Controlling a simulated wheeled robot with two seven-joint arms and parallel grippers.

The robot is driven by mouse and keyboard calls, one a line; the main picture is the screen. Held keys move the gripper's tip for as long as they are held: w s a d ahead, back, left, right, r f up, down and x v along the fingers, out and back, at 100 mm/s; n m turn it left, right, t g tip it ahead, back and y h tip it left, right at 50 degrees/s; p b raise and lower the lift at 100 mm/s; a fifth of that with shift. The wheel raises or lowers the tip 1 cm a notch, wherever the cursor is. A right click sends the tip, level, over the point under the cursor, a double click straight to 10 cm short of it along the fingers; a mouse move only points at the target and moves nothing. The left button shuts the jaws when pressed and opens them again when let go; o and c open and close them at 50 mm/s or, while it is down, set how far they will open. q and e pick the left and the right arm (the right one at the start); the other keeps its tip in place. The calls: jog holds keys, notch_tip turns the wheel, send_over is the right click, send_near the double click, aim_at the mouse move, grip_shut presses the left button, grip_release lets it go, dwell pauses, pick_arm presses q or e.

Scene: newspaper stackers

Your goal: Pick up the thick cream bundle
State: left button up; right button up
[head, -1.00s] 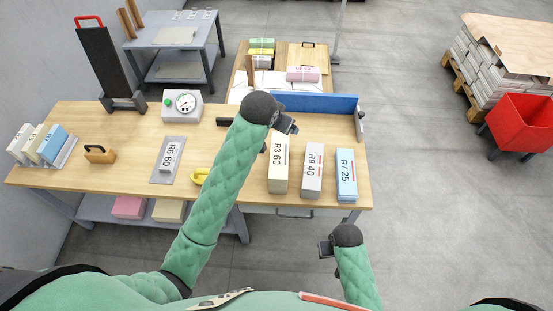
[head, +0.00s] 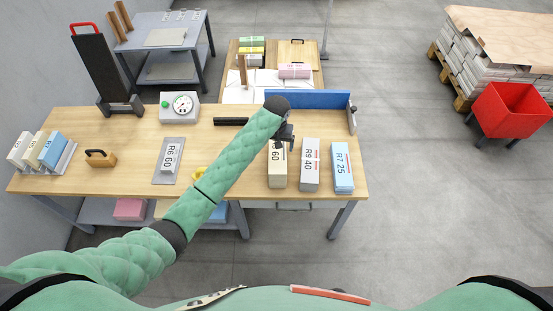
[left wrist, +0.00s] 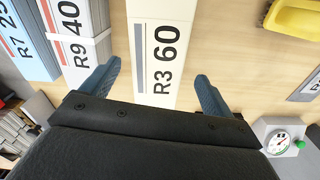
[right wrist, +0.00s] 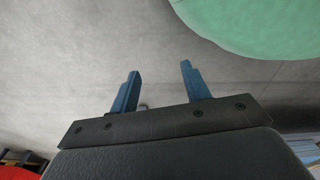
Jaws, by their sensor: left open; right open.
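The cream bundle marked R3 60 (head: 277,174) lies on the wooden table (head: 120,125), leftmost in a row of three. It also fills the middle of the left wrist view (left wrist: 153,50). My left gripper (head: 284,139) is over its far end, jaws open. In the left wrist view the fingers (left wrist: 158,72) show one on each side of the bundle, not closed on it; I cannot tell how far above it they are. My arm hides part of the bundle's label in the head view. My right gripper (right wrist: 158,82) is open and empty over grey floor.
The R9 40 bundle (head: 310,176) and blue R7 25 bundle (head: 341,178) lie close to its right. A yellow object (left wrist: 293,17) and the R6 60 bundle (head: 169,158) are to its left. A blue fence (head: 318,99) stands behind the row.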

pick_arm(q)
jog(key=shift+s+n, duration=0.25)
jog(key=shift+n, duration=0.65)
jog(key=shift+f+p, duration=0.5)
jog(key=shift+f, duration=0.7)
notch_tip(320, 180, down, 5)
jog(key=p, duration=0.2)
jog(key=shift+d+r+p, duration=0.15)
jog(key=shift+p, duration=0.2)
jog(key=shift+f, duration=0.4)
pick_arm(e)
jog(key=shift+t, duration=0.6)
jog(key=s, duration=0.1)
jog(key=s+d+f, duration=0.1)
jog(key=s, duration=0.1)
jog(key=s+f, duration=0.1)
jog(key=shift+s+d+f, duration=0.2)
jog(key=shift+s+d, duration=0.05)
jog(key=shift+s, duration=0.15)
pick_arm(q)
grip_shut()
jog(key=shift+w+r, duration=0.1)
jog(key=shift+r, duration=0.05)
